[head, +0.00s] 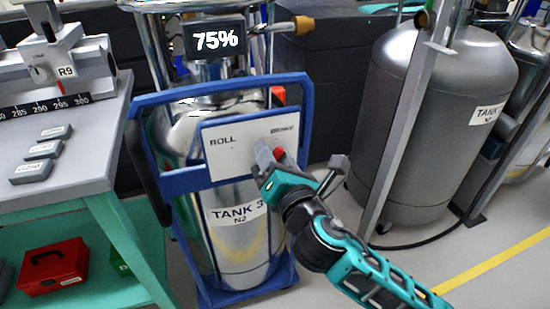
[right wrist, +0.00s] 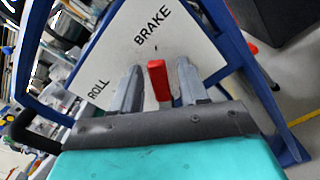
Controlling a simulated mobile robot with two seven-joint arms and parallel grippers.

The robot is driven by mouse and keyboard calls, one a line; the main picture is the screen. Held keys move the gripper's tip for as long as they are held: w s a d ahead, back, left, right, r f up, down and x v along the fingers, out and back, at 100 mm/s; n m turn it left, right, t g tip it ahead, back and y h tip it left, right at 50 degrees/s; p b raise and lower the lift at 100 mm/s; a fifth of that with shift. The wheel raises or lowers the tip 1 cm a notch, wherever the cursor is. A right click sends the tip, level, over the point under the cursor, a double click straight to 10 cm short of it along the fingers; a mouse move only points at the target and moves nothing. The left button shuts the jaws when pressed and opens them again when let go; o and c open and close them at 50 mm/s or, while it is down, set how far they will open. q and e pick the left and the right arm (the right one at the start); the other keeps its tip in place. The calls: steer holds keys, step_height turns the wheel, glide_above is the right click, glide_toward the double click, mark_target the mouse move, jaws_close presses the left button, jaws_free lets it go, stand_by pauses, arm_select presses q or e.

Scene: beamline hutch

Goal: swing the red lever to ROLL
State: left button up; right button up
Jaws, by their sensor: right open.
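The red lever (right wrist: 158,82) stands up from the white panel marked ROLL and BRAKE (right wrist: 115,68). It shows between the two grey fingers of my right gripper (right wrist: 158,66), with a visible gap on each side. In the head view the lever (head: 278,153) is partly hidden by my right gripper (head: 266,160), at the panel's right side below BRAKE. ROLL is at the panel's left. The panel (head: 240,150) is on the blue cart frame around TANK 3. My right gripper is open around the lever. My left gripper is not in view.
The silver TANK 3 (head: 237,240) stands in the blue cart (head: 160,180). A bench (head: 85,165) with a red toolbox (head: 53,267) below is at the left. A grey tank (head: 435,100) and slanted metal post (head: 405,110) are at the right. Floor shows at lower right.

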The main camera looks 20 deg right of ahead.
steer(key=shift+c, duration=0.2)
jaws_close()
stand_by(0.4)
